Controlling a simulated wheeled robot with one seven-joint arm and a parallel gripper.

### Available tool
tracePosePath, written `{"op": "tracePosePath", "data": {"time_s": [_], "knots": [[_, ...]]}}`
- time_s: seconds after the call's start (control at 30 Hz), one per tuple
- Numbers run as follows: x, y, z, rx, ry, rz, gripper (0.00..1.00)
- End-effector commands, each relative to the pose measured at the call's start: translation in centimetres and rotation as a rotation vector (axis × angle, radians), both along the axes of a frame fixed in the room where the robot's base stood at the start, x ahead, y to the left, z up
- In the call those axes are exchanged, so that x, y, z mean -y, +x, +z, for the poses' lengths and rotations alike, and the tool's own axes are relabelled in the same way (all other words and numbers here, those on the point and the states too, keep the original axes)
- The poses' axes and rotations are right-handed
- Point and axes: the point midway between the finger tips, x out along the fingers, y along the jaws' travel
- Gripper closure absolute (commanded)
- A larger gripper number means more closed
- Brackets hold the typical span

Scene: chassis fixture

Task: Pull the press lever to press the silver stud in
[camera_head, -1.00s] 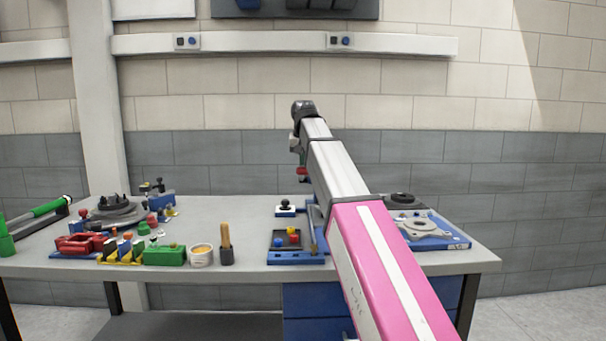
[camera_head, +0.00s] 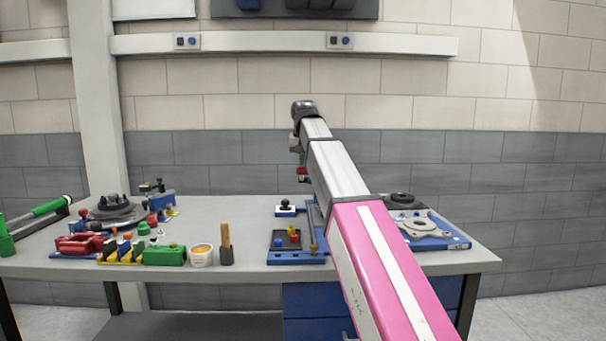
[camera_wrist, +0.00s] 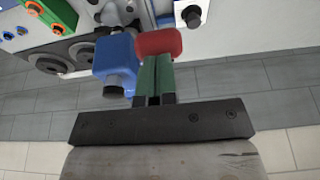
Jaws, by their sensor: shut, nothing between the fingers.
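Green and red also show at my gripper (camera_head: 302,165) in the head view, above the table's back. A blue block with a dark round knob (camera_wrist: 118,62) stands beside the fingers in the wrist view; it may be part of the press. My arm hides this area in the head view. I cannot make out the silver stud.
A black ball knob on a blue and white base (camera_head: 285,205) stands left of my arm. A blue tray with a grey part (camera_head: 455,238) lies to the right. Several small fixtures, a green block (camera_head: 165,255) and a cup (camera_head: 202,258) fill the workbench's (camera_head: 240,268) left side.

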Motion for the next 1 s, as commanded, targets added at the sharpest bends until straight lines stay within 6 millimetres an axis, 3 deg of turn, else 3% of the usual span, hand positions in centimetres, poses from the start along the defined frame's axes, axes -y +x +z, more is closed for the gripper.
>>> {"op": "tracePosePath", "data": {"time_s": [1.0], "knots": [[0.0,0.2,-1.3,0.002,0.000,0.000,1.00]]}}
